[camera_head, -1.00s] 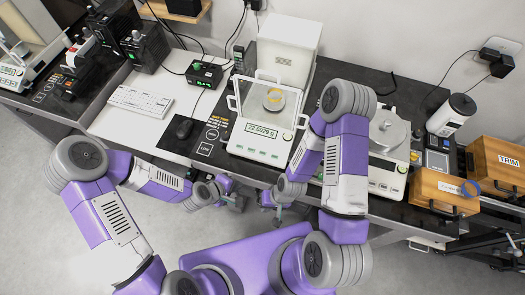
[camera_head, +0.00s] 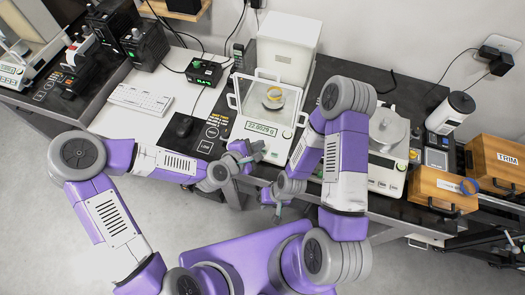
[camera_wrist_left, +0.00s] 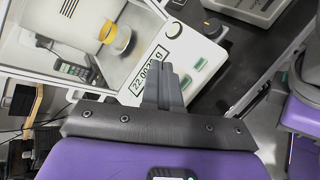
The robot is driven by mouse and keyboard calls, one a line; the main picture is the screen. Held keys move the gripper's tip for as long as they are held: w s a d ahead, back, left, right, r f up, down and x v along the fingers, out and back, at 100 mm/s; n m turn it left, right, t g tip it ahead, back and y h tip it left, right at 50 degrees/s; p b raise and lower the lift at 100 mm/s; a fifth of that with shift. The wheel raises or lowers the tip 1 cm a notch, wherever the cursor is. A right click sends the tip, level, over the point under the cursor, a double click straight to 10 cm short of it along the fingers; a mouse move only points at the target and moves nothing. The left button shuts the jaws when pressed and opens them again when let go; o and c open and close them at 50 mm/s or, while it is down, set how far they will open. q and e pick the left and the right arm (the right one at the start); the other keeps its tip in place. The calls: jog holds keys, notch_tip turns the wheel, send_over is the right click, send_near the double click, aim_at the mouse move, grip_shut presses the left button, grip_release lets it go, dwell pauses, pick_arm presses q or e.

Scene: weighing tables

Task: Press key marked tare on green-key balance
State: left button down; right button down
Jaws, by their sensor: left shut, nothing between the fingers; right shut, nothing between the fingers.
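The green-key balance (camera_head: 262,142) stands in the middle of the dark counter, with a clear draft shield and a display (camera_head: 262,129) reading about 22.0029 g. A yellow-banded object sits inside the shield. My left gripper (camera_head: 257,152) is shut and empty at the front panel, hiding part of the key row. In the left wrist view its fingers (camera_wrist_left: 165,78) lie over the panel beside the display, near two green keys (camera_wrist_left: 187,82) (camera_wrist_left: 200,64). I cannot read the key marks or tell contact. My right gripper (camera_head: 276,207) is shut and empty, below the counter's front edge.
A second balance (camera_head: 388,178) with a round metal pan stands to the right, partly behind my right arm. A white box (camera_head: 287,45) stands behind the shield.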

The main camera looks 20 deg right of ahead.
pick_arm(q)
jog(key=b, duration=0.4)
send_over(263, 151)
jog(key=s+a, duration=0.2)
notch_tip(263, 151, down, 6)
jog(key=shift+w+d+f+b, duration=0.15)
jog(key=shift+d+f+b, duration=0.05)
jog(key=shift+f+b, duration=0.55)
dwell(0.9)
jog(key=shift+w+d+f+b, duration=0.1)
jog(key=shift+f+b, duration=0.3)
jog(key=shift+b, duration=0.05)
jog(key=shift+w+f+b, duration=0.1)
jog(key=shift+f+b, duration=0.25)
jog(key=shift+f, duration=0.05)
dwell(0.4)
jog(key=shift+r, duration=0.1)
jog(key=shift+s+r+p, duration=0.2)
jog(key=shift+r+p, duration=0.3)
jog(key=shift+r, duration=0.2)
